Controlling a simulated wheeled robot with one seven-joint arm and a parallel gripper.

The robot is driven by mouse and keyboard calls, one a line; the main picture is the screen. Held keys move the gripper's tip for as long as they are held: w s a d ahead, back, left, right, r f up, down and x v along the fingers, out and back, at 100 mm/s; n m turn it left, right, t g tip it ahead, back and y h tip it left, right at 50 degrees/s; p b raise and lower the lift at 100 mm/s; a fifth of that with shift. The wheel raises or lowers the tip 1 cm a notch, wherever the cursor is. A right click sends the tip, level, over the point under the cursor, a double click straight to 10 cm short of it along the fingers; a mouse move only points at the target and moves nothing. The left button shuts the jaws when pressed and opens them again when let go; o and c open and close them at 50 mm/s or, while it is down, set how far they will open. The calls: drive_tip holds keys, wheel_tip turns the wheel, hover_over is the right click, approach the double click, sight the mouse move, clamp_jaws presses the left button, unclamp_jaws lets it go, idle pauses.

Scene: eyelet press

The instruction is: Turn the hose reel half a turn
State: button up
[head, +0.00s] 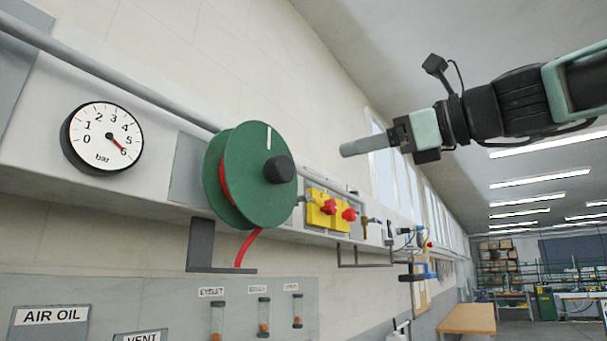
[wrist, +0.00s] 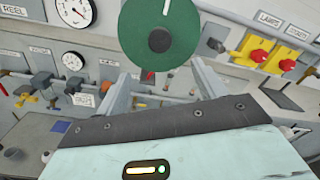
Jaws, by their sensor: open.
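The hose reel (head: 238,185) is a green disc on the wall panel, with a dark grip knob (head: 279,169), a white mark near its top edge and a red hose below. In the wrist view the reel (wrist: 140,38) is ahead of my gripper, at the top centre. The knob (wrist: 159,40) shows there near the disc's middle right, with the white mark above. My gripper (head: 345,150) is to the right of the reel and apart from it. In the wrist view my gripper's fingers (wrist: 160,88) are spread, with nothing between them.
A bar gauge (head: 103,137) is left of the reel. Yellow blocks with red knobs (head: 328,210) are right of it. A bracket (head: 203,245) juts out below. A pipe (head: 130,75) runs above. The space between gripper and reel looks clear.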

sight(287, 168)
drive_tip(key=p+x, duration=0.6)
drive_tip(key=x, duration=1.1)
drive_tip(key=shift+w+a+f+p, duration=0.1)
drive_tip(key=shift+w+a+p, duration=0.05)
drive_tip(key=shift+p, duration=0.15)
drive_tip(key=c, duration=1.4)
drive_tip(key=shift+b, duration=0.3)
